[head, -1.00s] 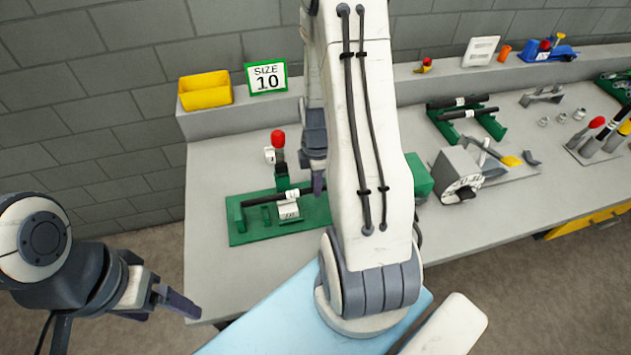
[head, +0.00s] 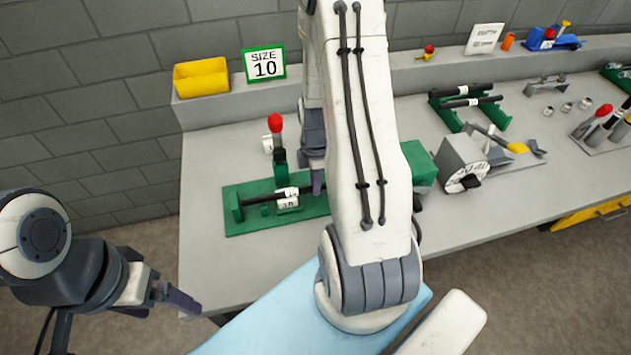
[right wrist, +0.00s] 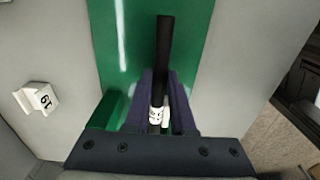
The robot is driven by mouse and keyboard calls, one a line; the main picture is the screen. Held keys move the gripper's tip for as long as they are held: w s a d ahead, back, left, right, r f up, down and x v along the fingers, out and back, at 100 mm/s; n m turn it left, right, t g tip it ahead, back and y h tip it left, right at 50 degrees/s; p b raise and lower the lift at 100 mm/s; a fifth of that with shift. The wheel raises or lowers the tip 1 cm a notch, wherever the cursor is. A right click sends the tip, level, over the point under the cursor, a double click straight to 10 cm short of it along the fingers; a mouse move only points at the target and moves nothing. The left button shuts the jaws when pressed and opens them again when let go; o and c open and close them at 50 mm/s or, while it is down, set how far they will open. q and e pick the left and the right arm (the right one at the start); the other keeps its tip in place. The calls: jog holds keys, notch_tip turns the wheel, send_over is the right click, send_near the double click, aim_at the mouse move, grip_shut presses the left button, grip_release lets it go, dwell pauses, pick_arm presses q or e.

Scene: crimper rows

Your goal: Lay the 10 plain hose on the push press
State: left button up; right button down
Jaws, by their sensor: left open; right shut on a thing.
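The push press has a green base (head: 240,224) and an upright lever with a red knob (head: 275,122), at the left of the bench. A black hose with a white label (head: 262,198) lies level across the press, above its base; I cannot tell whether it touches the supports. My right gripper (head: 318,183) is shut on the hose, mostly hidden behind my own arm. In the right wrist view the hose (right wrist: 164,50) runs between the fingers (right wrist: 160,95), over green. My left gripper (head: 166,304) is open and empty, off the bench's left front corner.
A "SIZE 10" sign (head: 264,65) and a yellow bin (head: 202,78) stand on the back ledge. Right of my arm are a grey device with a dial (head: 462,165), a green rack with black hoses (head: 468,104) and red-handled tools (head: 597,120). The bench's left front is clear.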

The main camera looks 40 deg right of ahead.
jog(key=shift+f+b, duration=0.3)
jog(key=shift+f, duration=0.15)
dwell(0.5)
jog(key=c, duration=0.7)
grip_release()
jog(key=shift+r, duration=0.1)
notch_tip(320, 180, up, 10)
jog(key=shift+r, duration=0.2)
